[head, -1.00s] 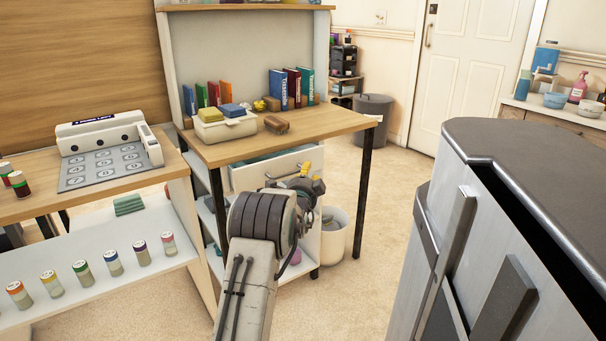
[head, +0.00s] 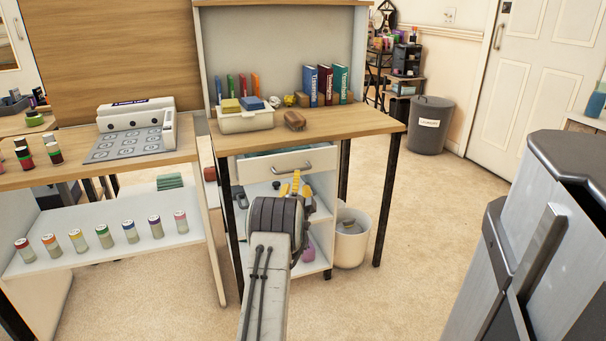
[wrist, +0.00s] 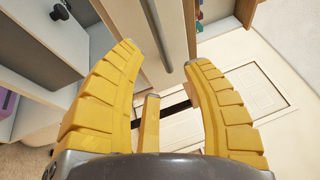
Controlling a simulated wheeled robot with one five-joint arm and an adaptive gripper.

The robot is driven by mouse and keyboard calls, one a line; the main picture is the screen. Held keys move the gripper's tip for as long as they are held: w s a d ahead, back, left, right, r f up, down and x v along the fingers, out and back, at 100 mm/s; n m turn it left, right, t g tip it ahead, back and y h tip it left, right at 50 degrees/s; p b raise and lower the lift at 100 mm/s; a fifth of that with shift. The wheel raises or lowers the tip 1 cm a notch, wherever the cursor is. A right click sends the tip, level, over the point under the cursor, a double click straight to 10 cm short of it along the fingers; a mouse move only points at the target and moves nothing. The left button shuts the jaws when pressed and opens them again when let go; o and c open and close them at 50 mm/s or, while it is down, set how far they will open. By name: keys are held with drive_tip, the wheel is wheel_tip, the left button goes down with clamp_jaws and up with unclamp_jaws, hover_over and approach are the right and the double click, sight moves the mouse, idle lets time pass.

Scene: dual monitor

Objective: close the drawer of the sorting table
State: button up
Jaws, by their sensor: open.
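The sorting table (head: 345,122) has a wooden top and dark legs. Its white drawer (head: 258,169) is pulled partly out below the top, with teal contents (head: 285,150) visible inside. A grey bar handle (head: 291,168) is on the drawer front. My gripper (head: 296,184) has yellow fingers and appears just below and in front of the handle. In the wrist view my gripper (wrist: 163,58) is open and empty, with the drawer's handle (wrist: 161,36) between and beyond the fingertips. No contact with the drawer can be made out.
A white bin (head: 352,240) stands by the table's right legs. A basket (head: 245,121), a brown brush-like item (head: 295,121) and books (head: 326,86) are on top. A shelf with several jars (head: 130,232) is at left. A grey metal cabinet (head: 560,240) is close at right.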

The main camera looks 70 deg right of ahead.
drive_tip(key=shift+b+x, duration=2.35)
drive_tip(key=shift+x, duration=0.85)
drive_tip(key=shift+o, duration=0.2)
clamp_jaws()
